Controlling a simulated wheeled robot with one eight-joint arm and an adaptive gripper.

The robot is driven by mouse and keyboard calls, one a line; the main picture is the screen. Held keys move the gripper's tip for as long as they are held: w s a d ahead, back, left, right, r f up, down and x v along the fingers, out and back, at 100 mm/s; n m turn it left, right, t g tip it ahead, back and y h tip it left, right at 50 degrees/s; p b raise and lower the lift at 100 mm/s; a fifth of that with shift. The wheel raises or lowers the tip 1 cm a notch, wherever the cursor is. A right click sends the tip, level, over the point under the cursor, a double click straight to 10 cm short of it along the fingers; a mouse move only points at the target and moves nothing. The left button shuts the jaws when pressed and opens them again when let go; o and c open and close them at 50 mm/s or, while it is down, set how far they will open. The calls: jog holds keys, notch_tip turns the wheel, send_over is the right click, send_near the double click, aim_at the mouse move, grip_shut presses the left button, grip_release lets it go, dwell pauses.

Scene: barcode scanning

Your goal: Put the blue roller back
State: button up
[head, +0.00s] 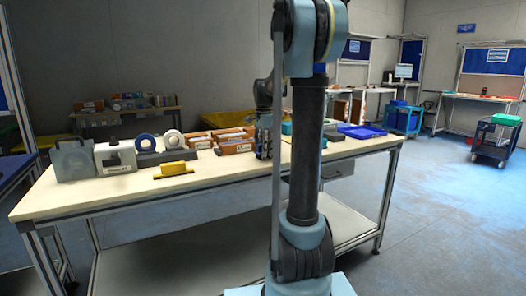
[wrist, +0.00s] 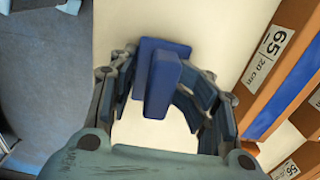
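A dark blue block-shaped piece (wrist: 162,82), which I take to be the blue roller, is between the fingers of my gripper (wrist: 165,75) in the wrist view. It has a narrow raised block over a wider flat part. The fingers stand spread on both sides of it, with small gaps near the tips; contact lower down is unclear. The pale tabletop shows behind it. In the head view my gripper (head: 264,137) points down at the table's far side, beside wooden boxes. The blue piece cannot be made out there.
Wooden boxes (wrist: 280,55) with size labels stand close on the right in the wrist view. The worktable (head: 120,205) also holds a yellow-topped block (head: 174,169), a white dispenser (head: 116,156), tape rolls (head: 146,142) and a blue tray (head: 361,131). Its front is mostly clear.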

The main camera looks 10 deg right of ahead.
notch_tip(320, 180, up, 13)
jog(key=s+f+n+t, duration=0.1)
jog(key=s+f+n, duration=0.4)
jog(key=s, duration=0.5)
jog(key=s+f+n, duration=0.3)
jog(key=s+f, duration=0.3)
jog(key=s, duration=0.4)
jog(key=s+f+n+t, duration=0.1)
jog(key=s+f+n, duration=0.5)
jog(key=s+f, duration=0.8)
notch_tip(320, 180, down, 4)
jog(key=shift+s+r+n, duration=0.1)
jog(key=shift+s+n, duration=0.3)
jog(key=shift+w+f, duration=0.25)
jog(key=shift+w, duration=0.2)
